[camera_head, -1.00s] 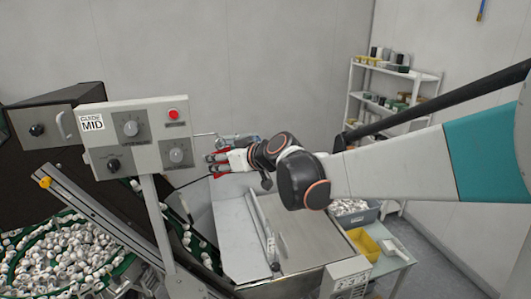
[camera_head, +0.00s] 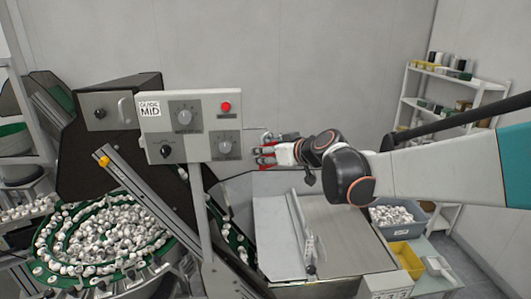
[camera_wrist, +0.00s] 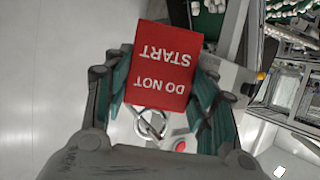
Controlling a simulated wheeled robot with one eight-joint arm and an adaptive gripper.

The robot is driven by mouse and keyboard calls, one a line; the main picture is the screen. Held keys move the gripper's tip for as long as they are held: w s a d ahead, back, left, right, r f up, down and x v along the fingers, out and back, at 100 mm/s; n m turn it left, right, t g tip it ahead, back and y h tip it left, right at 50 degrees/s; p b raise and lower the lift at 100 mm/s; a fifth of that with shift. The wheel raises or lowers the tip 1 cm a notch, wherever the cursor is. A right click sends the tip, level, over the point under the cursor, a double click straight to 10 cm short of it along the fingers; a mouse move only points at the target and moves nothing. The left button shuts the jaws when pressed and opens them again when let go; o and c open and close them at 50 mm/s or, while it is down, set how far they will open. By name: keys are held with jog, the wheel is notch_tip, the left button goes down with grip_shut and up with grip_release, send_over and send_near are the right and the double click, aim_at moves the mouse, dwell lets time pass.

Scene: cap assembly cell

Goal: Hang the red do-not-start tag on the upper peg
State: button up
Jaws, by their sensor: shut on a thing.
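The red tag (camera_wrist: 165,65) fills the upper middle of the wrist view, with "DO NOT START" in white, upside down. My gripper (camera_wrist: 160,92) is shut on it, a finger on either side. In the head view my gripper (camera_head: 272,153) and red bits of the tag are just right of the grey control box (camera_head: 192,149). A thin metal peg (camera_head: 256,129) sticks out from the box's right side, slightly above my gripper. A metal ring-like part (camera_wrist: 150,122) shows below the tag in the wrist view; I cannot tell whether it touches the tag.
The box carries several knobs and a red button (camera_head: 226,107), which also shows in the wrist view (camera_wrist: 180,145). A post (camera_head: 204,225) holds the box up. A round feeder with white caps (camera_head: 115,235) lies at lower left. A flat machine top (camera_head: 345,240) lies below my arm.

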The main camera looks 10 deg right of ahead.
dwell(0.3)
jog(key=o, duration=1)
jog(key=v, duration=1.1)
jog(key=s+d+f+m+g+h+b, duration=0.1)
jog(key=s+d+f+m+h+b, duration=0.1)
jog(key=s+f+b, duration=0.6)
jog(key=s+d+f+m+g+h+b, duration=0.2)
jog(key=s+f+b, duration=0.7)
jog(key=f, duration=1.3)
jog(key=s+d+f+m+g+h+b, duration=0.1)
jog(key=s+d+f+m+h+b, duration=0.1)
jog(key=s+f+b, duration=0.7)
jog(key=shift+s+d+f+g+h+b, duration=0.1)
jog(key=shift+d+f+g+h+b, duration=0.1)
jog(key=shift+f+b, duration=1.5)
jog(key=shift+d+f+g+h+b, duration=0.1)
jog(key=shift+d+f+b, duration=0.1)
jog(key=shift+f+b, duration=1.45)
jog(key=shift+f, duration=0.25)
